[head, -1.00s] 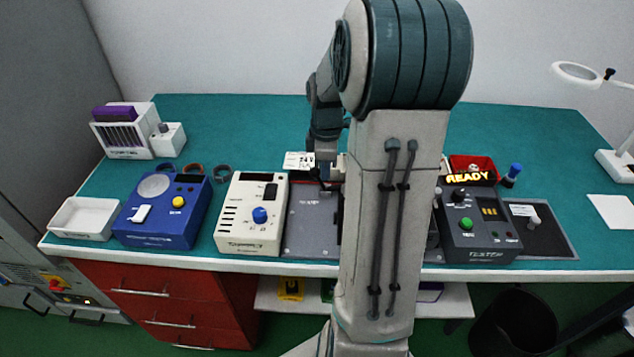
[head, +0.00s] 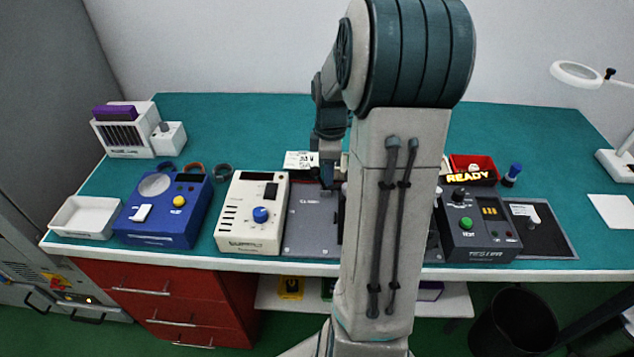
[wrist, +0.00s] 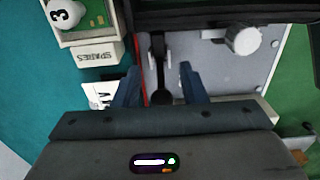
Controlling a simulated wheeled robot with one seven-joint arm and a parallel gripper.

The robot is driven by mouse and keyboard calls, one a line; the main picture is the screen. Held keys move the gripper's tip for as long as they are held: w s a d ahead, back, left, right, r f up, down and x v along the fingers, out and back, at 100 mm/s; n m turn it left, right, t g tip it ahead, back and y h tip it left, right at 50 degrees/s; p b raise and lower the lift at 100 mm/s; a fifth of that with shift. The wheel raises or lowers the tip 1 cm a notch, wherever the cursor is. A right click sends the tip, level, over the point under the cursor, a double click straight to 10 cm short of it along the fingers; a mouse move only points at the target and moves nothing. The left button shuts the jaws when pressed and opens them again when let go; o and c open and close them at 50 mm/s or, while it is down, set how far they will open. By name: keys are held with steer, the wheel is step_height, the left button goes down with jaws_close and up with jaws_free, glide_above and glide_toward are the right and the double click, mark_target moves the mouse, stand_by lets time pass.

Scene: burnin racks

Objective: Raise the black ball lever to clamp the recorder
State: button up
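The black ball lever (wrist: 158,60) shows in the wrist view as a dark bar over a pale plate, with its rounded black end (wrist: 163,97) between my fingers. My gripper (wrist: 160,90) has its two blue fingers apart, one on each side of that end. I cannot tell whether either finger touches it. A long black body (wrist: 215,12) crosses the top of the wrist view; it may be the recorder, but it is cut off. In the head view the grey fixture plate (head: 310,222) shows beside my arm, which hides the lever and most of the fixture.
A cream box with a blue knob (head: 240,232) stands left of the plate. A dark tester (head: 478,240) and a red bin (head: 488,165) stand right. A white cylinder (wrist: 243,40) and a spares box (wrist: 95,55) lie close to the gripper.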

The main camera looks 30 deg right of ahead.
mark_target(326, 190)
step_height(326, 190, up, 9)
steer(key=p, duration=0.7)
stand_by(0.3)
steer(key=shift+a, duration=0.1)
stand_by(0.3)
steer(key=s+a+r+m+t, duration=0.1)
steer(key=s+a+r+m, duration=0.3)
steer(key=s+a, duration=0.3)
steer(key=s+a+r+m+t, duration=0.2)
steer(key=s+a+r+m, duration=0.2)
steer(key=s+a+m, duration=0.3)
steer(key=s+a, duration=0.1)
steer(key=a, duration=0.4)
steer(key=shift+s+t, duration=0.2)
steer(key=shift+t, duration=0.1)
steer(key=shift+a+r, duration=0.1)
